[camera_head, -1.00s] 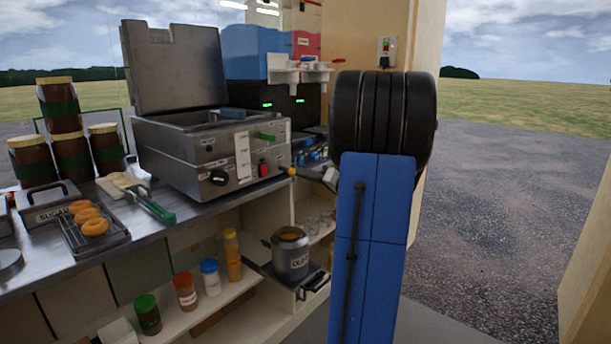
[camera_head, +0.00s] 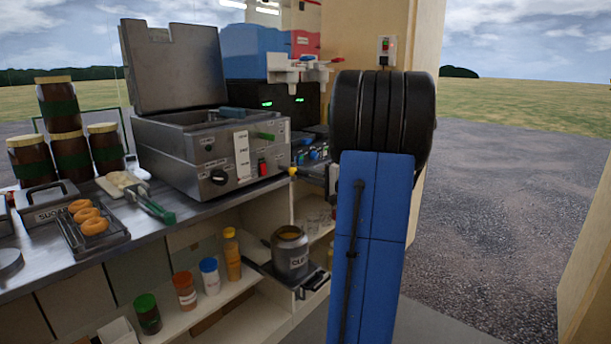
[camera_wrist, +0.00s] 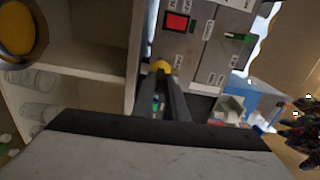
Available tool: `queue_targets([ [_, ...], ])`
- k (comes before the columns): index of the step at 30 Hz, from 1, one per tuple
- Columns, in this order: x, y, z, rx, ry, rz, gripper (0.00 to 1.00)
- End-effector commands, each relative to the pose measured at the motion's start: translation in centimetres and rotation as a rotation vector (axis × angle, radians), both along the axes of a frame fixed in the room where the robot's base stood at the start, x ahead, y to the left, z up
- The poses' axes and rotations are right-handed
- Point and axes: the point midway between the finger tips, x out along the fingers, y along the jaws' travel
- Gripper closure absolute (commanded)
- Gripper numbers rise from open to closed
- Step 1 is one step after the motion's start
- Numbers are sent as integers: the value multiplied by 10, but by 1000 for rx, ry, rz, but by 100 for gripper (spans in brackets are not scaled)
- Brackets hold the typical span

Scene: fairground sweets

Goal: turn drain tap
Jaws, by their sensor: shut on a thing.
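The drain tap (camera_head: 292,171) shows as a small yellow end at the lower right front of the steel fryer (camera_head: 170,155). In the wrist view the yellow end (camera_wrist: 160,66) sits at the tips of my gripper (camera_wrist: 163,82), beside the fryer's front panel (camera_wrist: 200,45). My dark fingers are closed together on the tap. In the head view my gripper (camera_head: 333,180) is at the right of the tap and mostly hidden behind my blue arm. The tap's body and its exact turn angle cannot be made out.
Below, a pot (camera_head: 290,255) stands on a pull-out shelf. A doughnut tray (camera_head: 92,235) and tongs with green handles lie on the counter at left. Open ground lies at right.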

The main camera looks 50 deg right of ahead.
Motion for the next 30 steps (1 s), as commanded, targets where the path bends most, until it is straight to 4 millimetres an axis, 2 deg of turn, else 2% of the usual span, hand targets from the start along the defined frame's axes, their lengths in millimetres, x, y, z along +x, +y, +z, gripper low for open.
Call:
queue_targets([
  [20,0,-1,-1,63,6,-3,100],
  [21,0,-1,-1,63,6,-3,80],
  [22,0,-1,-1,63,6,-3,73],
  [30,0,0,-1,62,6,-1,71],
])
